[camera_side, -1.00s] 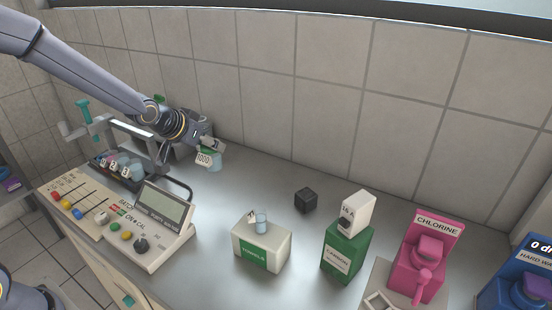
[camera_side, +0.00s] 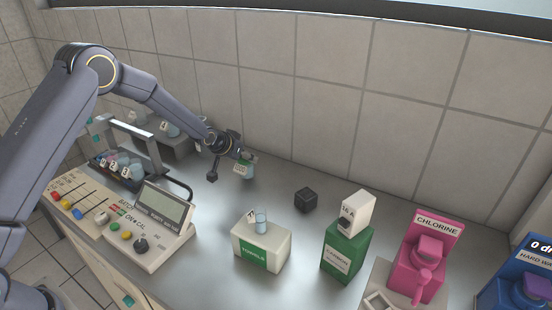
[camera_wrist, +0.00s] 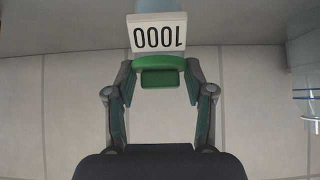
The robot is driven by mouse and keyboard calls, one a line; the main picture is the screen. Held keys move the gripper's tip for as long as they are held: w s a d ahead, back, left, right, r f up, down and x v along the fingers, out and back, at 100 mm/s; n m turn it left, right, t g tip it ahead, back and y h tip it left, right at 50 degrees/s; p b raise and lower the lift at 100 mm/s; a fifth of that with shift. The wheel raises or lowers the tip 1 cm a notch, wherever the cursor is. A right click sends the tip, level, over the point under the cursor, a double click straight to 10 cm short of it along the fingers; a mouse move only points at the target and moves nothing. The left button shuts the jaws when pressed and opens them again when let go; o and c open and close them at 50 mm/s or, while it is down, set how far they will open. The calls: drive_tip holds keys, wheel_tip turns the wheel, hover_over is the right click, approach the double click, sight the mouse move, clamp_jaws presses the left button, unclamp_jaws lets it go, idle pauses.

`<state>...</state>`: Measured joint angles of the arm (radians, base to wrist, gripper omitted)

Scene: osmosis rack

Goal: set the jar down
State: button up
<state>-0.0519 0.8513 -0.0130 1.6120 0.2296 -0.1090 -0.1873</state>
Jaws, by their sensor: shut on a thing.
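The jar (camera_side: 250,171) is a pale blue cylinder with a white label, held at the end of my arm. My gripper (camera_side: 246,159) is shut on it, near the back wall and above the grey bench. In the wrist view, the white label (camera_wrist: 157,33) reads 1000 upside down, and a green part (camera_wrist: 160,70) sits between the two fingers of my gripper (camera_wrist: 160,82). Much of the jar is cut off at the top of the wrist view. The side view does not show clearly how far its base is from the bench.
A black cube (camera_side: 306,200) lies to the right. A white and green box (camera_side: 262,247) with a small cup (camera_side: 261,221) is in front. A green carbon box (camera_side: 347,250) and pink chlorine dispenser (camera_side: 424,262) stand farther right. A control console (camera_side: 150,240) and rack (camera_side: 122,165) are left.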

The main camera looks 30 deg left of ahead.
drive_tip(key=shift+f, duration=0.45)
drive_tip(key=shift+f, duration=0.15)
drive_tip(key=o, duration=1.4)
drive_tip(key=shift+o, duration=0.2)
